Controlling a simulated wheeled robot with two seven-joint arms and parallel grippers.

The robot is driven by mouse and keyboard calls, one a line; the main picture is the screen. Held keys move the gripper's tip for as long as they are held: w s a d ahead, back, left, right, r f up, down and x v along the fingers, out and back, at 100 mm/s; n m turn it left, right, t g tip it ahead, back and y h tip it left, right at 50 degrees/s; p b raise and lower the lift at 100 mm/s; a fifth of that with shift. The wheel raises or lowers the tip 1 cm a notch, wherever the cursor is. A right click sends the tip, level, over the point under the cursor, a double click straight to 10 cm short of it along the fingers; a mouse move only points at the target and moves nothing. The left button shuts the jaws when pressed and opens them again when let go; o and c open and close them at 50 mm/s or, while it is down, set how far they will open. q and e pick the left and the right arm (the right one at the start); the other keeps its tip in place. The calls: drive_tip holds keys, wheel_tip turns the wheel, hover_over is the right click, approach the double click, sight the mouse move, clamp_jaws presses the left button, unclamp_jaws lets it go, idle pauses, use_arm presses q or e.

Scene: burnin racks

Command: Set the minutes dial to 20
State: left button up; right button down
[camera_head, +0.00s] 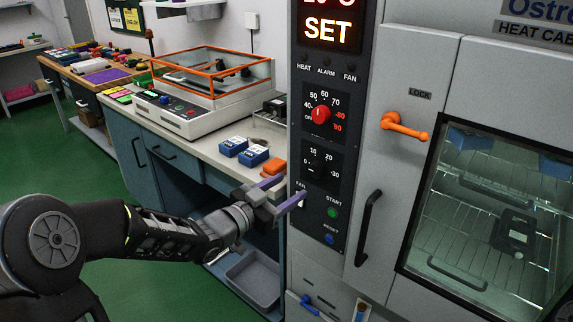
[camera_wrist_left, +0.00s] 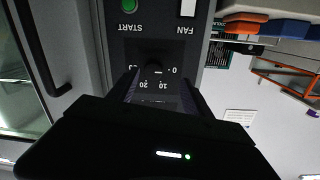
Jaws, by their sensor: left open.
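The minutes dial (camera_head: 317,167) is a small black knob on the dark control panel, with marks 0, 10, 20 and 30 around it. It also shows upside down in the left wrist view (camera_wrist_left: 153,67); its pointer is too small to read surely. My left gripper (camera_head: 294,186) is open, its two purple-grey fingers pointing at the panel just in front of and a little left of the dial. In the left wrist view, the fingers (camera_wrist_left: 158,92) stand either side of the dial's line, apart from the knob, with nothing between them. My right gripper is out of view.
A red temperature knob (camera_head: 320,114) sits above the dial. The fan switch (camera_head: 301,198), green START button (camera_head: 333,212) and blue RESET button (camera_head: 330,239) are below. A black handle (camera_head: 368,228) and orange lock lever (camera_head: 404,125) stick out at right. A bench with blue boxes (camera_head: 253,156) stands left.

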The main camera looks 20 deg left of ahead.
sight(315, 171)
use_arm(q)
drive_tip(key=shift+s+d+r+m+h, duration=0.2)
drive_tip(key=shift+d+r+m+h, duration=0.2)
drive_tip(key=shift+r+h, duration=0.15)
drive_tip(key=x, duration=0.7)
drive_tip(key=shift+w+d, duration=0.15)
drive_tip(key=shift+w, duration=0.2)
clamp_jaws()
